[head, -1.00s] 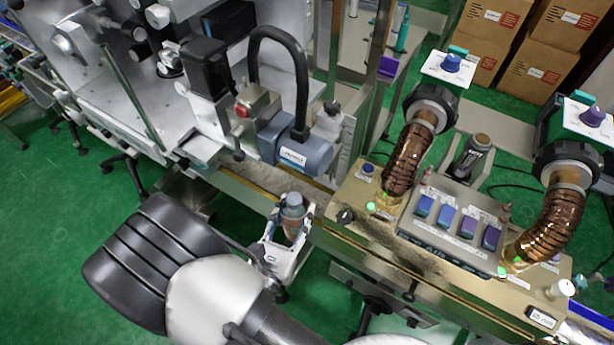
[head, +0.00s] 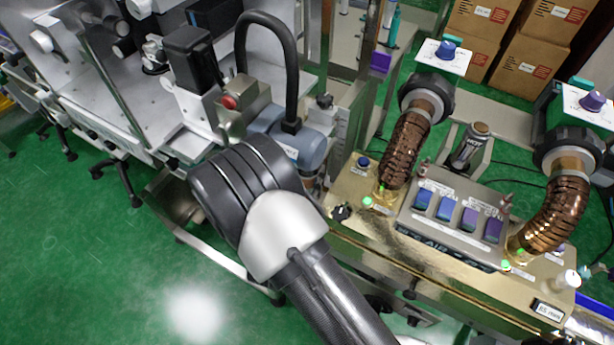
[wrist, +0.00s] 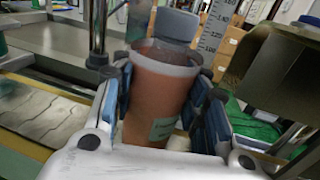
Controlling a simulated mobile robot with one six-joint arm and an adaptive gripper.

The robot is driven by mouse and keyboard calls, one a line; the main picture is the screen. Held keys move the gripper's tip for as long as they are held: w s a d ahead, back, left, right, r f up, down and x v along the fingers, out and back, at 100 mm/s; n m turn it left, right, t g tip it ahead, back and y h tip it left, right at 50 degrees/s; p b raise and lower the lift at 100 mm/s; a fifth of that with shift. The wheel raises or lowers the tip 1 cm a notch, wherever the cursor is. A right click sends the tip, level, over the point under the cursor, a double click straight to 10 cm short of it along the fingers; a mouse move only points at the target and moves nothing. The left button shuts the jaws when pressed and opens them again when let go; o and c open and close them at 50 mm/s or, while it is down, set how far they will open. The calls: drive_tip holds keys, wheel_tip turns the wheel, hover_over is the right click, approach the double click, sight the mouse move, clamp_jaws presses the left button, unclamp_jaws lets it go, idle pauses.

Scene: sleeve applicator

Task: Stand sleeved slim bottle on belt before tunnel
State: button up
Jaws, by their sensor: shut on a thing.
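The slim bottle (wrist: 160,95) fills the middle of the wrist view. It has a grey cap, an orange-brown body with a pale band near the top, and a small greenish label. My gripper (wrist: 166,88) is shut on it, with a blue-padded finger on each side. The bottle's base is hidden, so I cannot tell whether it touches anything. The gold-coloured tunnel (head: 400,262) with two brown hoses stands at right.
A metal post (wrist: 97,35) and a graduated scale (wrist: 215,35) rise near the bottle. A dark can (head: 468,150) stands behind the tunnel.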

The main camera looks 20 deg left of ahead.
drive_tip(key=shift+r, duration=0.15)
drive_tip(key=o, duration=1.4)
drive_tip(key=shift+c, duration=0.2)
drive_tip(key=shift+r, duration=0.1)
drive_tip(key=s+d+p, duration=0.1)
drive_tip(key=s, duration=1.1)
drive_tip(key=shift+d+p, duration=0.2)
drive_tip(key=shift+p, duration=0.15)
